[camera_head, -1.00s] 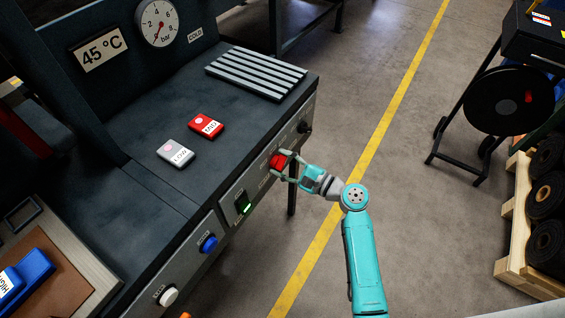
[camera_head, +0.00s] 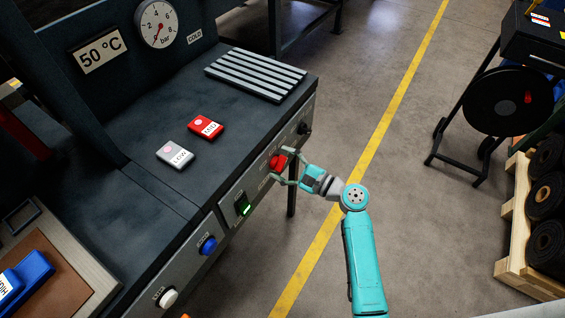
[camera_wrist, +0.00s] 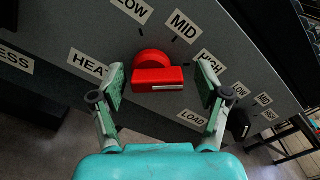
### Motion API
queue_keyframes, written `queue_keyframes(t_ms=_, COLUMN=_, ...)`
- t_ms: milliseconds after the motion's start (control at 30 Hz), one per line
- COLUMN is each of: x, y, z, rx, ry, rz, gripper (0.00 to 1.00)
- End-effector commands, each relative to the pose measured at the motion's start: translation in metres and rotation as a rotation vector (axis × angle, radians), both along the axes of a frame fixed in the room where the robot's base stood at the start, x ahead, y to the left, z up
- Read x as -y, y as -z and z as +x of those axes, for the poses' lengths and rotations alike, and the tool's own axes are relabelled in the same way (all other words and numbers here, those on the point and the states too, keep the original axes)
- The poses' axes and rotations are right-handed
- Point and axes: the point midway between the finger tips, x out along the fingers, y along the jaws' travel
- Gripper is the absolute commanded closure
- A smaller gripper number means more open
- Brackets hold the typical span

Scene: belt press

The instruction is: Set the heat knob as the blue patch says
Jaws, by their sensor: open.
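The red heat knob (camera_head: 277,161) is on the grey front panel; the wrist view shows it (camera_wrist: 157,77) below the LOW, MID and HIGH labels. Its bar lies level in the picture, with a white line towards its right end, on the HIGH side (camera_wrist: 211,63). Exact alignment is hard to tell. My gripper (camera_head: 287,169) is open in front of the knob. In the wrist view its fingers (camera_wrist: 161,85) stand apart on either side of it, with gaps. The blue patch (camera_head: 24,278) lies at the lower left; its label appears to read HIGH.
A red MID patch (camera_head: 206,127) and a grey LOW patch (camera_head: 175,154) lie on the dark bench. A display (camera_head: 100,48) reads 50 °C. A lit green switch (camera_head: 243,205), a blue button (camera_head: 208,245) and a black knob (camera_head: 304,127) share the panel.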

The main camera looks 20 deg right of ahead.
Motion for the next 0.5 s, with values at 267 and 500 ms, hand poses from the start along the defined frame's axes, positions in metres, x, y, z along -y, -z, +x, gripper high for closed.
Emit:
queue_keyframes(t_ms=267, x=0.01, y=0.002, z=-0.013, rx=-0.003, ry=0.002, rz=0.0, gripper=0.25)
queue_keyframes(t_ms=500, x=0.037, y=0.002, z=-0.05, rx=-0.002, ry=0.005, rz=0.001, gripper=0.25)
